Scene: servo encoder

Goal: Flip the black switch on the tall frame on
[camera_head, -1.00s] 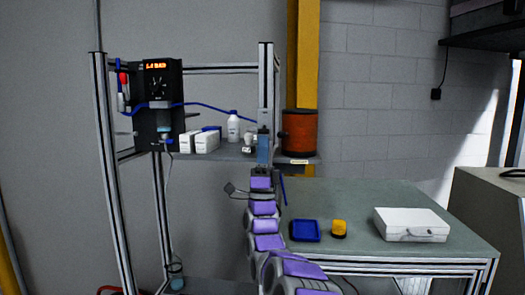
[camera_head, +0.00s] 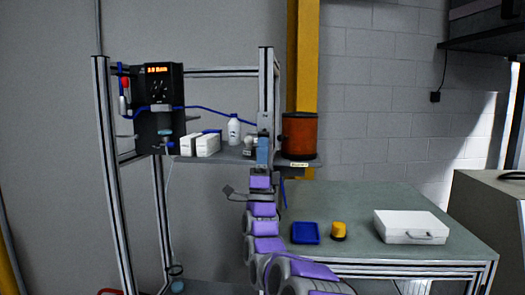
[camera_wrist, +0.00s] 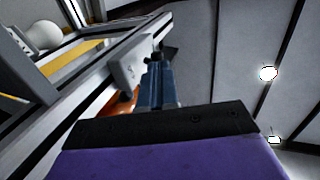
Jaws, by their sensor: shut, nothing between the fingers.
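The tall frame's right metal post (camera_head: 266,80) stands behind my gripper. A pale grey box (camera_wrist: 131,62) is fixed on the post beside my fingertips in the wrist view. A small dark piece (camera_wrist: 171,51) shows just beyond the fingertips; I cannot tell if it is the black switch or part of a finger. My gripper (camera_head: 263,142) is raised at the post, about shelf height, and its blue fingers (camera_wrist: 156,72) are shut with nothing between them. Whether they touch the box is unclear. The switch's position cannot be made out.
A black panel (camera_head: 158,95) with an orange readout hangs on the frame's left. White boxes (camera_head: 207,145) and a white bottle (camera_head: 233,130) stand on the shelf left of my gripper. An orange-brown spool (camera_head: 299,135) is close on the right. The green bench (camera_head: 370,200) lies below.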

